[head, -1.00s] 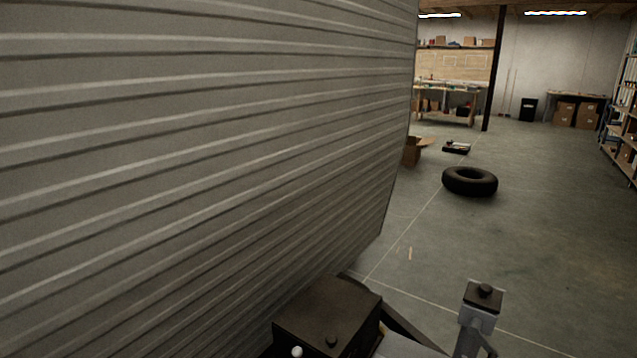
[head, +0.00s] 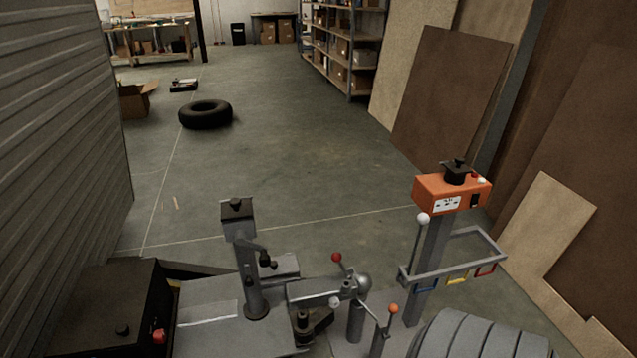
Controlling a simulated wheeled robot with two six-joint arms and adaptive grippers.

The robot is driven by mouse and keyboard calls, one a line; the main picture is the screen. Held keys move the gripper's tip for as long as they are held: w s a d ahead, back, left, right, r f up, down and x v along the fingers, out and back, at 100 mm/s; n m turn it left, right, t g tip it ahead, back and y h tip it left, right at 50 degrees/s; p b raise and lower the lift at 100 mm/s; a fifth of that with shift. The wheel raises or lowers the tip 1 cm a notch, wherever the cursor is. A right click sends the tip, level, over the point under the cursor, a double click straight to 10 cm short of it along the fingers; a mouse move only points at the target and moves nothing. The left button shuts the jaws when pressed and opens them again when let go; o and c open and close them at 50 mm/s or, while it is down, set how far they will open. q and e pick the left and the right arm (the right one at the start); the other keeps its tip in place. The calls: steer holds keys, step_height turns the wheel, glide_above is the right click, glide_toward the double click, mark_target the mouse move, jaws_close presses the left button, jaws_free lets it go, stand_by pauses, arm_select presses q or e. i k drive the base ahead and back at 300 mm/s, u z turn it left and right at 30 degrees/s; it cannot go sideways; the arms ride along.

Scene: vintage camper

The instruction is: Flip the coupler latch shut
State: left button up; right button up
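A grey coupler (head: 320,293) extends from the trailer tongue and ends in a rounded socket at its right end. A short lever with a red knob (head: 337,258) rises from its top, tilted a little left; it looks like the coupler latch, standing raised. A small white knob (head: 335,303) shows at the coupler's near side. A post stands under the rounded end, and I cannot see whether a ball sits inside. Neither of my grippers is in view.
A jack post (head: 248,275) with a crank and a black box (head: 95,305) stand left of the coupler. Right are an orange-knobbed lever (head: 393,308), a white-knobbed lever (head: 422,219) and an orange control box (head: 450,194). A tire (head: 206,114) lies on open floor beyond.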

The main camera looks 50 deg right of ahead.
mark_target(336, 257)
steer(key=k, duration=0.5)
steer(key=z, duration=1.2)
steer(key=i, duration=0.95)
steer(key=u, duration=0.6)
